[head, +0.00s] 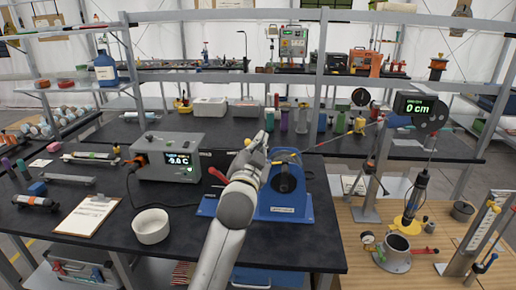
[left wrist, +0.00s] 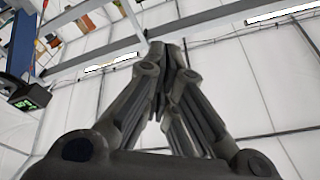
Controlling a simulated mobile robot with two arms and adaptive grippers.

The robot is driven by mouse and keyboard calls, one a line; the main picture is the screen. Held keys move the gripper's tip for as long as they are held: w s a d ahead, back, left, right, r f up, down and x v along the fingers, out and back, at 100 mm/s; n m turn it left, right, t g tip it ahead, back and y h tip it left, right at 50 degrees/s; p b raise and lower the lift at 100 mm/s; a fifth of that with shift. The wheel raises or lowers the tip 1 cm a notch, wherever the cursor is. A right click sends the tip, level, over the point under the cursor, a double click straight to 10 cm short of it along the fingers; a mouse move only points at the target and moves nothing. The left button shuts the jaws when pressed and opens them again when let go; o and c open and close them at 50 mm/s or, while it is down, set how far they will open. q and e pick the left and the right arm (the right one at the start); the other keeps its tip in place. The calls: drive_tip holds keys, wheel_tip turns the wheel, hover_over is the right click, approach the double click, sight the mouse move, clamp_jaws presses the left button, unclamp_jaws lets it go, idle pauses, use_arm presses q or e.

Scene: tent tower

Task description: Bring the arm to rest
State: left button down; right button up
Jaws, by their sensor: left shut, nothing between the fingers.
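My left arm reaches up through the middle of the head view, over the black table. My left gripper (head: 260,142) is at its far end, raised beside the blue machine. In the left wrist view the gripper (left wrist: 172,50) points up at the white tent wall and shelf beams. Its fingers are together with nothing between them. My right gripper is not in view.
A blue machine (head: 288,207) stands just right of my left arm. A grey box with a lit display (head: 165,158), a white bowl (head: 151,226) and a clipboard (head: 88,216) are to the left. A wooden table (head: 370,262) with instruments stands at the right.

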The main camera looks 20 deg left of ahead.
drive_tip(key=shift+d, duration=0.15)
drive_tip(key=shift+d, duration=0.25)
